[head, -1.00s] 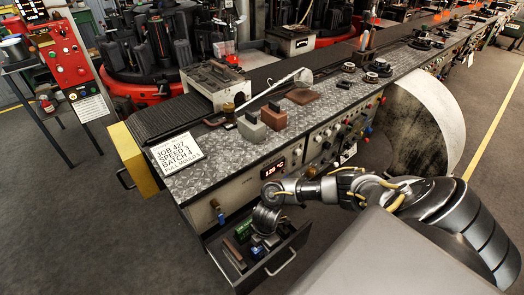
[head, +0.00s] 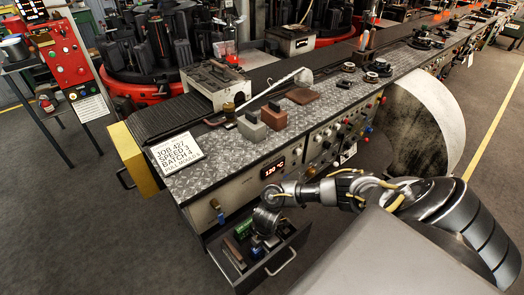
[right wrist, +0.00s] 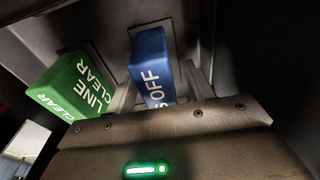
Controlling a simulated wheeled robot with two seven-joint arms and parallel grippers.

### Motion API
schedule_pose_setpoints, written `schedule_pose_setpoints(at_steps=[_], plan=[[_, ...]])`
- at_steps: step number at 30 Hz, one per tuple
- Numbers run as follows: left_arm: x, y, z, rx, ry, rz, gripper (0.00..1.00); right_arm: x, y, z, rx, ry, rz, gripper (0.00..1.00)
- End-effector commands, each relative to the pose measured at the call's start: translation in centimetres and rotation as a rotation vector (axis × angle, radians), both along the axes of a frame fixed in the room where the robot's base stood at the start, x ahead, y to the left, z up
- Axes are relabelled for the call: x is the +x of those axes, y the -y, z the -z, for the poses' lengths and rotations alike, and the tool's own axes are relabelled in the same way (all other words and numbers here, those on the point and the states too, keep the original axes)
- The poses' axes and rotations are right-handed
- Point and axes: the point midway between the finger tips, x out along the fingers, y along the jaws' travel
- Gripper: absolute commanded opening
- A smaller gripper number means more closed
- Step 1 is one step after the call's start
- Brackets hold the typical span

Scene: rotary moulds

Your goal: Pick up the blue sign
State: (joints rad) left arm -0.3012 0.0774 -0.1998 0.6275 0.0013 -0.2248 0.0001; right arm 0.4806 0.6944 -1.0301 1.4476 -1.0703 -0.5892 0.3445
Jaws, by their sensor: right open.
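The blue sign (right wrist: 153,62) stands in an open drawer below the bench. In the right wrist view it is a blue block with white letters ending in "OFF". In the head view it is a small blue patch (head: 257,251), partly covered by my gripper. My right gripper (head: 264,228) reaches down into the drawer. In the right wrist view its open fingers (right wrist: 163,92) lie either side of the lower part of the blue sign. I cannot tell whether they touch it. My left gripper is out of view.
A green "LINE CLEAR" sign (right wrist: 72,85) stands close to the left of the blue one in the right wrist view. A brown block (head: 233,252) lies in the drawer (head: 279,262), whose walls are near my gripper. The bench front (head: 235,190) rises behind.

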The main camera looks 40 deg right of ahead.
Motion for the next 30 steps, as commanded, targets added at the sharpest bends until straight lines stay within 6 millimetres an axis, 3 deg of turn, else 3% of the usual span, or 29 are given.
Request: schedule_pose_setpoints(at_steps=[4, 15, 23, 30], plan=[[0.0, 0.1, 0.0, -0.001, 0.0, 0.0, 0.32, 0.0, 0.0, 0.0, 0.0, 0.0, 0.0, 0.5], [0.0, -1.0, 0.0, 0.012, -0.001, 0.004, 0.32, 0.0, 0.0, 0.0, 0.0, 0.0, 0.0, 0.02], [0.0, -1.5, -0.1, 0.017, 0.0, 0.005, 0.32, 0.1, 0.0, -0.3, 0.001, 0.001, 0.0, 0.01], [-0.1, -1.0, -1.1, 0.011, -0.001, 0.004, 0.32, 0.2, 0.0, -4.3, 0.001, 0.005, -0.001, 0.01]])
